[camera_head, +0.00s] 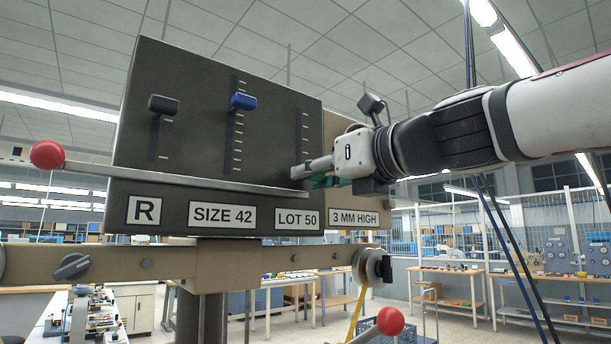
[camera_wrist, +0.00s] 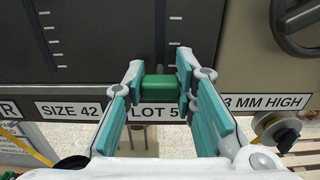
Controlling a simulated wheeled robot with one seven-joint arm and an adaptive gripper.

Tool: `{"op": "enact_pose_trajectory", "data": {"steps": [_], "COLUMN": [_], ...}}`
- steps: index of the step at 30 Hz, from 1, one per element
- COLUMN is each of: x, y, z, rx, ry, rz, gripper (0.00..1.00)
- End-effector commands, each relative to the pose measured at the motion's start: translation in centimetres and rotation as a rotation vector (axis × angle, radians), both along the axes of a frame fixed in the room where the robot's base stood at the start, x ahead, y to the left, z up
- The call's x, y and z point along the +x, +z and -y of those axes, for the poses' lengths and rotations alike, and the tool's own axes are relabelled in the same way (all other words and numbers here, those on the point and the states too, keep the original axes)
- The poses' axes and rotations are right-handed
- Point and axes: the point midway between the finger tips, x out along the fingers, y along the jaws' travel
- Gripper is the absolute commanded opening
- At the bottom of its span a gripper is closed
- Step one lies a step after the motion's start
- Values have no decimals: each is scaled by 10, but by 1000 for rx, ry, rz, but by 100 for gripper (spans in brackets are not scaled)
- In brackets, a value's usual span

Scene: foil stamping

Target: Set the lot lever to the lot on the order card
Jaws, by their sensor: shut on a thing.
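A dark panel (camera_head: 200,110) carries several slots with tick marks. The lot lever's green handle (camera_wrist: 159,88) sits low on the right-hand slot (camera_head: 304,130), above a plate reading LOT 50 (camera_head: 297,219). My gripper (camera_head: 316,172) reaches in from the right and is shut on the green handle; in the wrist view its teal fingers (camera_wrist: 160,85) press it from both sides. The handle is partly hidden by the fingers in the head view. Other plates read R (camera_head: 144,210), SIZE 42 (camera_head: 223,215) and 3 MM HIGH (camera_head: 354,219).
A black lever (camera_head: 163,104) and a blue lever (camera_head: 243,101) stand on the other slots. A long bar with a red knob (camera_head: 47,155) crosses in front of the panel, below my gripper. A second red knob (camera_head: 390,320) is lower right. A yellow ribbon hangs from a roller (camera_head: 371,267).

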Motion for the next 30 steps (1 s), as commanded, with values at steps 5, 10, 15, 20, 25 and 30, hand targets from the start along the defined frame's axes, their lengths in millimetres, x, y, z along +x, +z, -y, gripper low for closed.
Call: {"op": "enact_pose_trajectory", "data": {"steps": [5, 10, 15, 20, 25, 30], "x": [1, 2, 1, -4, -24, -54], "y": [-6, -6, -5, -3, -3, -3], "z": [-1, -1, -1, 3, 17, 37], "rx": [-6, -7, -5, -4, -4, -3], "ry": [3, 3, 2, 2, -1, -1], "rz": [-14, -14, -11, -8, -6, -6], "gripper": [0, 47, 47, 47, 47, 47]}}
